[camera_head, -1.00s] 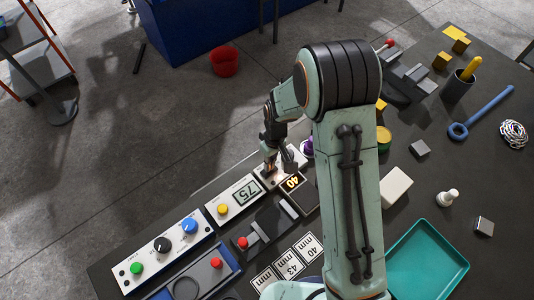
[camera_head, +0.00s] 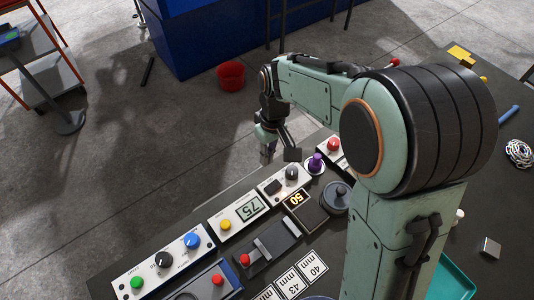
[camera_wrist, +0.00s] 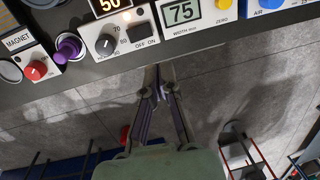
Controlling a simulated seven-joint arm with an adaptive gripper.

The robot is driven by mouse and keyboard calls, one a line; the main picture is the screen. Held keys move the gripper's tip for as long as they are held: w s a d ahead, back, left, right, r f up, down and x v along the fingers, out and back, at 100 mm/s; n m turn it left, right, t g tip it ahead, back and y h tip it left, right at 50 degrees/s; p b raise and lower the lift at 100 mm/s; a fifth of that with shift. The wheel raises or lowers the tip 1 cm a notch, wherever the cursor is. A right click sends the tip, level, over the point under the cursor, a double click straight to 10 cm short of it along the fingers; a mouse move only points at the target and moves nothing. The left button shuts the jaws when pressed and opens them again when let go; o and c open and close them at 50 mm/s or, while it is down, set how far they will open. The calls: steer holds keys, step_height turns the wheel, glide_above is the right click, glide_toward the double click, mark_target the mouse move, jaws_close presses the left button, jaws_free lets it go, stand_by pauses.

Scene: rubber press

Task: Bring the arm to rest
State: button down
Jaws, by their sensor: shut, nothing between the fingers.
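My gripper (camera_head: 266,158) is shut and empty. In the head view it hangs just past the table edge, beside the panel with a grey knob (camera_head: 292,172) and a dark on/off switch (camera_head: 273,187). In the wrist view the fingertips (camera_wrist: 158,78) are together over the grey floor, apart from the panels. My forearm and elbow cover much of the table's right side in the head view.
A purple-topped knob (camera_head: 316,163) and a red knob (camera_head: 333,144) stand along the table edge near my gripper. Displays read 50 (camera_head: 297,198) and 75 (camera_head: 250,209).

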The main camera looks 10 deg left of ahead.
stand_by(0.3)
steer(key=s+d+r+m+t, duration=0.3)
steer(key=s+d+r, duration=0.1)
steer(key=d+r, duration=0.6)
steer(key=s+d+f+m+g, duration=0.2)
steer(key=s+d+f+m, duration=0.1)
steer(key=s, duration=1.2)
steer(key=shift+m, duration=0.9)
steer(key=shift+d, duration=0.1)
